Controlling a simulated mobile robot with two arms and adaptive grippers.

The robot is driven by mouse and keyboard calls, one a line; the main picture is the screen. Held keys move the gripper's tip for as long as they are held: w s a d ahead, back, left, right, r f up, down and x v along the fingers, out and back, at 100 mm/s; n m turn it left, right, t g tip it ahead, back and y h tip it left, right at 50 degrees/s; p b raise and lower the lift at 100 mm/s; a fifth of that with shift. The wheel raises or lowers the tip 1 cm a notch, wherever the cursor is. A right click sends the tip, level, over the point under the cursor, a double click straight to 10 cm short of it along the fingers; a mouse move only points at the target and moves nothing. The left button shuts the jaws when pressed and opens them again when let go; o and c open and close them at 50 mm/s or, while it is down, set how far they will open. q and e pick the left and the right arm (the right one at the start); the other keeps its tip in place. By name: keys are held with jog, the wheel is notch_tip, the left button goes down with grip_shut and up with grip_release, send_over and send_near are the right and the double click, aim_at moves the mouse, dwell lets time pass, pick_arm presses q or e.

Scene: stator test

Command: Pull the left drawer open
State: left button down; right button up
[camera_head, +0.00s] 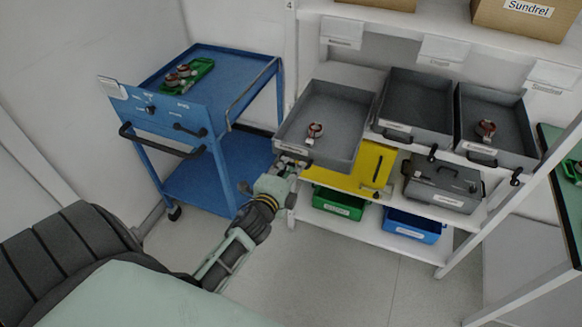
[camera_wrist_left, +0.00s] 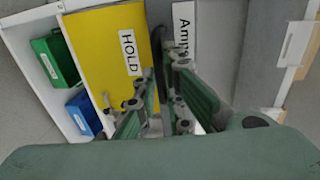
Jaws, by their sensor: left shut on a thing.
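The left drawer (camera_head: 352,150) is a grey open-topped tray on the shelf rack, with a small copper-wound stator (camera_head: 315,130) inside. Its front stands farther out than the fronts of the middle drawer (camera_head: 418,92) and right drawer (camera_head: 512,115). My left gripper (camera_head: 291,162) is at the drawer's front and shut on its handle. In the left wrist view my left gripper (camera_wrist_left: 163,90) is at the dark handle (camera_wrist_left: 157,45), beside a white label (camera_wrist_left: 184,30) reading "Amp…", partly hidden. The fingers cover part of the handle. My right gripper is not in view.
Below are a yellow panel marked HOLD (camera_wrist_left: 100,40), a grey case (camera_head: 442,185), a green bin (camera_head: 338,203) and a blue bin (camera_head: 412,226). A blue cart (camera_head: 215,75) stands to the left. The floor (camera_head: 350,280) in front is clear.

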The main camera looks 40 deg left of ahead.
pick_arm(q)
jog(key=shift+f, duration=0.1)
jog(key=c, duration=1.8)
grip_release()
jog(key=shift+c, duration=0.2)
jog(key=v, duration=1.2)
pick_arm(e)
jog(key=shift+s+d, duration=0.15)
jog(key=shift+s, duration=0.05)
pick_arm(q)
jog(key=s+d+f+n+g+h+b, duration=0.1)
jog(key=s+d+f+n+g, duration=0.25)
jog(key=f, duration=1.15)
jog(key=s+d+f+n+g+h, duration=0.25)
jog(key=s+f, duration=0.25)
jog(key=f, duration=0.9)
jog(key=s+d+f+n+g, duration=0.2)
jog(key=s+f+n+g, duration=0.1)
jog(key=s+f, duration=0.7)
jog(key=s+d+f+n+g+b, duration=0.1)
jog(key=s+f+g, duration=0.4)
jog(key=s+f, duration=0.5)
jog(key=s+d+n, duration=0.1)
jog(key=s+n, duration=0.1)
jog(key=s, duration=0.4)
jog(key=shift+s+n, duration=0.35)
jog(key=shift+n, duration=0.05)
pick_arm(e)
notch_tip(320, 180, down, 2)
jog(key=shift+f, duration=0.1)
